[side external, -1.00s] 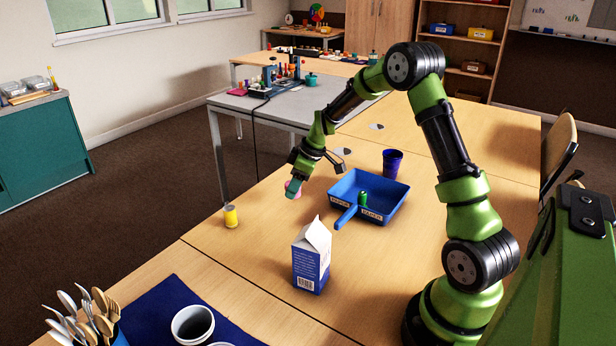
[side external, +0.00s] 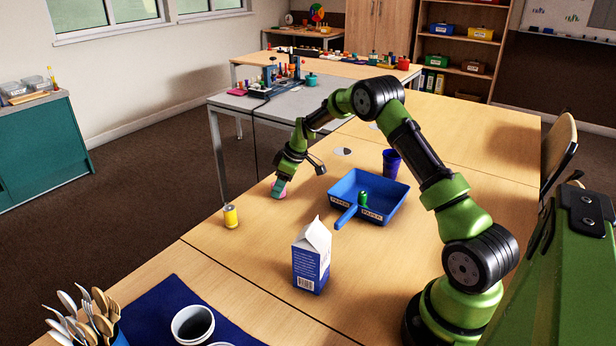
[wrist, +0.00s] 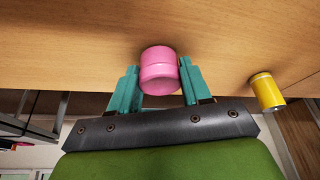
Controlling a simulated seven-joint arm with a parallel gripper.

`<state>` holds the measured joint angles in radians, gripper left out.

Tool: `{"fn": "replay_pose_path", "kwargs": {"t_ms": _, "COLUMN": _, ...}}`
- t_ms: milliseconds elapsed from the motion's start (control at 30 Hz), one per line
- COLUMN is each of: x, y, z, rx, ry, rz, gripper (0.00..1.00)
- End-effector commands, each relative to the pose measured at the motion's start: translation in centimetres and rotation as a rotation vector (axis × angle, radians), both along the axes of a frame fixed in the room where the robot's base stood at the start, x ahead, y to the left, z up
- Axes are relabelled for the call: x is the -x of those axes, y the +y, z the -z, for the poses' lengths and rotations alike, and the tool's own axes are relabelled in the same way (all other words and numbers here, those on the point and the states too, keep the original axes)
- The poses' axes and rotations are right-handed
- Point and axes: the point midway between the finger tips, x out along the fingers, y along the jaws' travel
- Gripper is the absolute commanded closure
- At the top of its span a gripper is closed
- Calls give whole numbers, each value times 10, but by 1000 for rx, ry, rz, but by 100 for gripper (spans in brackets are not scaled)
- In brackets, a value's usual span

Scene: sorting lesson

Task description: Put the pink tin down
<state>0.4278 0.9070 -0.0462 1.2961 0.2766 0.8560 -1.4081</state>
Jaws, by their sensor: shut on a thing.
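The pink tin (wrist: 160,68) is a short round tin held between the two teal fingers of my gripper (wrist: 158,88) in the wrist view. In the side view my gripper (side external: 279,188) is near the far-left edge of the wooden table (side external: 262,240), and the pink tin (side external: 283,192) shows partly behind the fingers. The tin is at or just above the tabletop; I cannot tell whether it touches.
A yellow tin (side external: 231,216) stands nearby toward the front, close to the table edge. A blue tray with a handle (side external: 392,217) holds a green object (side external: 363,200). A milk carton (side external: 311,258) and a dark blue cup (side external: 392,162) stand on the table.

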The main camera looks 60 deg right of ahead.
Motion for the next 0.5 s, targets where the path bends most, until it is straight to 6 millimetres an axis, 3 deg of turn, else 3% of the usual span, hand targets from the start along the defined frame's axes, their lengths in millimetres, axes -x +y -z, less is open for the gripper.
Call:
{"fn": "replay_pose_path", "kwargs": {"t_ms": 200, "x": 0, "y": 0, "z": 3, "rx": 0, "ry": 0, "rz": 0, "gripper": 84}}
{"fn": "replay_pose_path", "kwargs": {"t_ms": 233, "x": 0, "y": 0, "z": 3, "rx": 0, "ry": 0, "rz": 0, "gripper": 48}}
{"fn": "replay_pose_path", "kwargs": {"t_ms": 367, "x": 0, "y": 0, "z": 3, "rx": 0, "ry": 0, "rz": 0, "gripper": 28}}
{"fn": "replay_pose_path", "kwargs": {"t_ms": 500, "x": 0, "y": 0, "z": 3, "rx": 0, "ry": 0, "rz": 0, "gripper": 27}}
